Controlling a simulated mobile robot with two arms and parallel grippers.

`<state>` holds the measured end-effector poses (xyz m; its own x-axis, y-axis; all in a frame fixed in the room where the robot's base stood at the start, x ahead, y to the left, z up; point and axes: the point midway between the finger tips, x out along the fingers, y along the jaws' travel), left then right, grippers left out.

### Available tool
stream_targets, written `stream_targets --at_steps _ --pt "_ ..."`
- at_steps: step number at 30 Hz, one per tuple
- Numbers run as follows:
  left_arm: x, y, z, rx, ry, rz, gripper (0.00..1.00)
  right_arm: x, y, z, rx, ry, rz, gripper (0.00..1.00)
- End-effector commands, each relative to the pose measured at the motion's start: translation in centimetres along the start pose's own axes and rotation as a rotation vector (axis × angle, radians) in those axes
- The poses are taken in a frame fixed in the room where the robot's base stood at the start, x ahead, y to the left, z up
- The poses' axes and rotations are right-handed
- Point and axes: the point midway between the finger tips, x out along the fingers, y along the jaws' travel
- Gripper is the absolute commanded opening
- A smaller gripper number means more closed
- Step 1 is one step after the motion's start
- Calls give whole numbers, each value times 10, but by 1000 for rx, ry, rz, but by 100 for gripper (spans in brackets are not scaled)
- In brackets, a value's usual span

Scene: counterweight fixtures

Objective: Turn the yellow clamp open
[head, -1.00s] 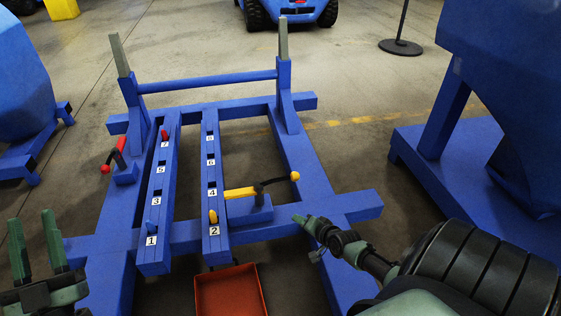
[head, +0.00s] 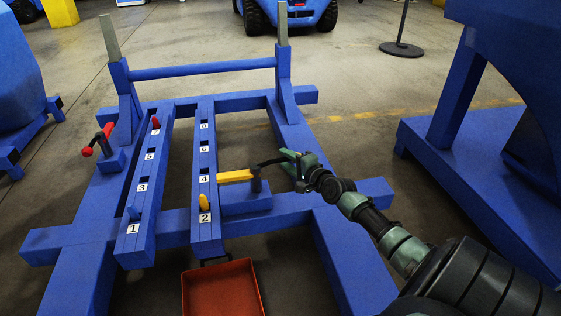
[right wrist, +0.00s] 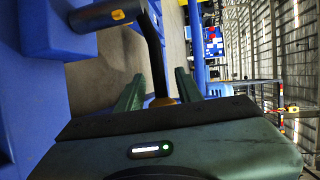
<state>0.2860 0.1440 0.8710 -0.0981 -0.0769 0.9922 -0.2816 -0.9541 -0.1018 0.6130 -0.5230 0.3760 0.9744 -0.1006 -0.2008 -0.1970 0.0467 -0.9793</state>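The yellow clamp (head: 234,176) sits on a blue block on the right side of the numbered rails. Its yellow bar points left to the right rail, near label 4. Its black handle (head: 267,163) reaches right from a dark pivot (head: 256,181). My right gripper (head: 291,160) is at the handle's outer end and hides the knob in the head view. In the right wrist view, the handle (right wrist: 153,55) runs down to the orange-yellow knob (right wrist: 163,101), between the two spread fingers. Firm contact is not visible. My left gripper is out of view.
A red-handled clamp (head: 104,136) stands at the frame's left. Red, yellow and blue pegs stand in the rails. An orange-red tray (head: 258,285) lies on the floor in front. A blue fixture (head: 470,200) stands right; a stand (head: 401,48) is behind.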

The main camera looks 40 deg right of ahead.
Motion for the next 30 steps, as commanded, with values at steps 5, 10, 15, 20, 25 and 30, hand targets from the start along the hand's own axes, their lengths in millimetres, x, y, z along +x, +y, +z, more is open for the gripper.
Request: stream_targets --at_steps 5,10,15,20,25,30 --pt "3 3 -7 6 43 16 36 25 3 0 1 0 -2 36" --pt "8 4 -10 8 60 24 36 36 1 0 -1 0 0 36" --pt "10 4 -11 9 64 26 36 37 1 0 -2 0 1 36" --pt "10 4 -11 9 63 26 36 37 1 0 -2 0 1 28" --pt "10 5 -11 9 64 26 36 37 1 0 -2 0 1 0" --pt "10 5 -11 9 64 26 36 37 1 0 -2 0 1 0"
